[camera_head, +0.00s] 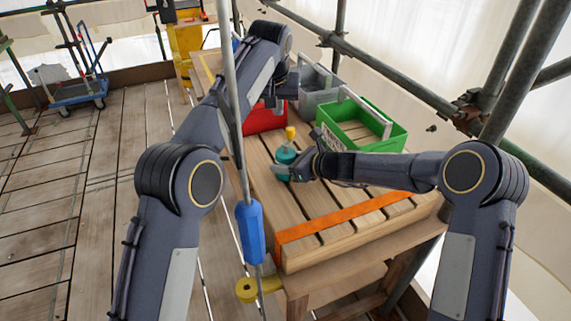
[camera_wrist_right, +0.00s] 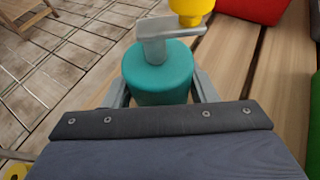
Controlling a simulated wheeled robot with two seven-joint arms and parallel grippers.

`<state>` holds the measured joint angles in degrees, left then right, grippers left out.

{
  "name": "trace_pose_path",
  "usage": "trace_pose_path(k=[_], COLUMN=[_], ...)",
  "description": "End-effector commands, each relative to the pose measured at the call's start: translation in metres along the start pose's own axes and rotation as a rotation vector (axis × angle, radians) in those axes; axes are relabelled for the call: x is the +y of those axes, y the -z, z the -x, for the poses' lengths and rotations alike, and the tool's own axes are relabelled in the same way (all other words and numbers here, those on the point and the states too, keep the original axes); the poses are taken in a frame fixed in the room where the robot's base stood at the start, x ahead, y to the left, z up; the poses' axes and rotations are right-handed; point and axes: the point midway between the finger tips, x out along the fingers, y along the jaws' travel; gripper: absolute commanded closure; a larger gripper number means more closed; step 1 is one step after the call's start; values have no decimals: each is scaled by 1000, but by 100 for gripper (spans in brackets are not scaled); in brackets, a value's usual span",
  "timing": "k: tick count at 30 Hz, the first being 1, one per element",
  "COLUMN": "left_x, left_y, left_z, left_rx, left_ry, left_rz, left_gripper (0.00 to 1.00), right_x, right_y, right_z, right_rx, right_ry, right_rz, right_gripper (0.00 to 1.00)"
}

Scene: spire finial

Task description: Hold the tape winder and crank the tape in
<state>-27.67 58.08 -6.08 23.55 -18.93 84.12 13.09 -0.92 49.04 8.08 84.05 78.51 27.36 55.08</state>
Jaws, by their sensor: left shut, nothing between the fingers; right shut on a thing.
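The tape winder is a teal drum (camera_head: 287,156) with a grey crank arm and a yellow knob (camera_head: 290,132) on top. It stands upright on the slatted wooden top. In the right wrist view the teal drum (camera_wrist_right: 158,76) sits between my right gripper's two fingers, with the grey crank arm (camera_wrist_right: 165,38) and yellow knob (camera_wrist_right: 190,8) above it. My right gripper (camera_head: 287,173) is shut on the drum. My left gripper (camera_head: 283,91) is shut and empty, beyond the winder near the crates, apart from the knob. I cannot make out any tape on the winder.
A red crate (camera_head: 262,118), a grey crate (camera_head: 318,88) and a green crate (camera_head: 385,135) stand behind the winder. An orange strap (camera_head: 340,217) crosses the front boards. A pole with a blue sleeve (camera_head: 251,232) rises in front. A yellow roll (camera_head: 247,290) is at the lower edge.

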Motion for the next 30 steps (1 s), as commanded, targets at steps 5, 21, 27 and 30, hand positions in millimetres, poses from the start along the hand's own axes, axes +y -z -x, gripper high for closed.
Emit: trace_pose_path(k=[5,21,27,30], left_x=[0,0,0,0], left_y=[0,0,0,0], left_z=[0,0,0,0], left_rx=[0,0,0,0], left_ry=[0,0,0,0], left_rz=[0,0,0,0], left_gripper=[100,100,100,100], right_x=[0,-1,-1,-1], right_y=[0,0,-1,0], right_z=[0,4,37,59], right_rx=[0,0,0,0], right_ry=[0,1,4,4], right_rz=[0,0,1,0], right_gripper=[74,23,23,23])
